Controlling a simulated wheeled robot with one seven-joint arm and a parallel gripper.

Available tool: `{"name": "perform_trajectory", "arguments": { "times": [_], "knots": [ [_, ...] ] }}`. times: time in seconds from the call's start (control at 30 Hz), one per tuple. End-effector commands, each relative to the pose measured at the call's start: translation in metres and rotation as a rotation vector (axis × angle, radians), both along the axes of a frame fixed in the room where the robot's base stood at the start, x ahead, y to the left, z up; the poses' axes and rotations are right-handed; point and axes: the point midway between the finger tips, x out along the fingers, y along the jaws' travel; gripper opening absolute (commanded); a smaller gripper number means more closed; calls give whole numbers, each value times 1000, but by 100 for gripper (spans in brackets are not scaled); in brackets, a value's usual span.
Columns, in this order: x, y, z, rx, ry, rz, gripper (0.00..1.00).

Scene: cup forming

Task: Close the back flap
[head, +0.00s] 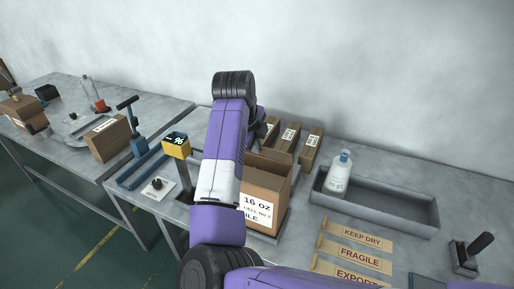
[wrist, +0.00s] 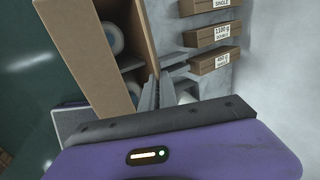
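An open brown carton (head: 262,183) with a white "16 OZ" label stands beside my purple arm in the head view. In the wrist view the carton (wrist: 78,55) is at the left, and round pale items show inside it. A long brown panel (wrist: 137,32) runs along its right side; I cannot tell for certain whether it is the back flap. My gripper (wrist: 157,80) points at the lower end of this panel. Its two grey fingers lie close together with nothing visible between them. Contact with the panel is unclear. The arm hides the gripper in the head view.
Several small labelled boxes (head: 290,137) sit behind the carton near the wall. A grey tray (head: 390,207) with a white bottle (head: 339,172) is to the right. Label strips (head: 360,256) lie in front. A yellow display (head: 176,145) stands left of my arm.

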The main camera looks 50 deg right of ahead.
Motion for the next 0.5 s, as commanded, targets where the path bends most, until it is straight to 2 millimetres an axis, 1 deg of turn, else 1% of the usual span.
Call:
{"name": "perform_trajectory", "arguments": {
  "times": [0.03,0.5],
  "knots": [
    [0,4,-8,-39,-15,4,0],
    [-7,21,-25,-436,-158,5,0]
  ]
}}
